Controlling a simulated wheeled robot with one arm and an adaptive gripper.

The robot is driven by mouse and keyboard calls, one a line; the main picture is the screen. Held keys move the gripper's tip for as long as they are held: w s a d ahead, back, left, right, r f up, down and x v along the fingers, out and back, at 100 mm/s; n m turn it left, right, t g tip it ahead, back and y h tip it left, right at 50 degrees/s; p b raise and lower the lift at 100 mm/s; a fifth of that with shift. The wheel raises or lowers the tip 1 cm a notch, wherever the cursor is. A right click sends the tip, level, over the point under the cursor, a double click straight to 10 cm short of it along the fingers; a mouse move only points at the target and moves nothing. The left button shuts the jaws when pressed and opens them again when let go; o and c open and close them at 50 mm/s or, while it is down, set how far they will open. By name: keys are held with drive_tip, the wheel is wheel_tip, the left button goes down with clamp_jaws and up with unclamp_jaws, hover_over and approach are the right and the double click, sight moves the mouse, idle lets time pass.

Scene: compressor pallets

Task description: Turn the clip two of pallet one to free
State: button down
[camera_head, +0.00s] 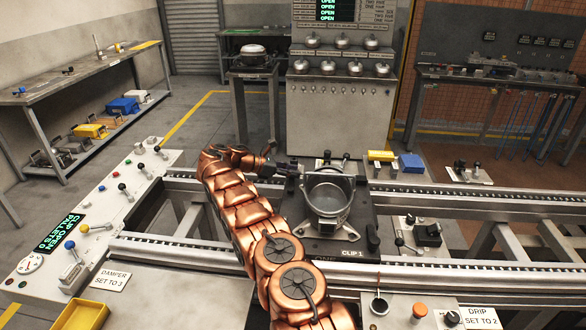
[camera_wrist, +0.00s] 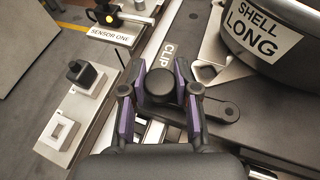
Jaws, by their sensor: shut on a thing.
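In the wrist view my gripper (camera_wrist: 158,88) is shut on the round black knob of a clip (camera_wrist: 160,80), with a purple-lined finger on each side. The clip's dark arm (camera_wrist: 222,110) reaches out to the right of the knob. A "CLIP" label lies beside it on the pallet, its number hidden. A metal shell (camera_wrist: 270,40) marked "SHELL LONG" stands close by, at the upper right. In the head view my gripper (camera_head: 290,170) is at the left side of the shell (camera_head: 328,195) on the dark pallet (camera_head: 365,245). The "CLIP 1" label is at the pallet's front right.
Conveyor rails (camera_head: 470,200) run left and right of the pallet. A console (camera_head: 60,240) with levers and a "CLIP OPEN PALLETS 0" screen stands at the left. A "SENSOR ONE" unit (camera_wrist: 125,20) and a switch block (camera_wrist: 75,115) lie left of the gripper.

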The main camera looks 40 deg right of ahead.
drive_tip(key=shift+g+p, duration=0.3)
drive_tip(key=shift+p, duration=0.15)
idle(0.5)
drive_tip(key=c, duration=0.8)
unclamp_jaws()
drive_tip(key=shift+f+b, duration=0.1)
drive_tip(key=shift+b, duration=1.2)
drive_tip(key=n+t+b, duration=0.1)
drive_tip(key=t+b, duration=0.1)
drive_tip(key=b, duration=0.1)
drive_tip(key=shift+h+b, duration=0.35)
drive_tip(key=shift+h, duration=0.05)
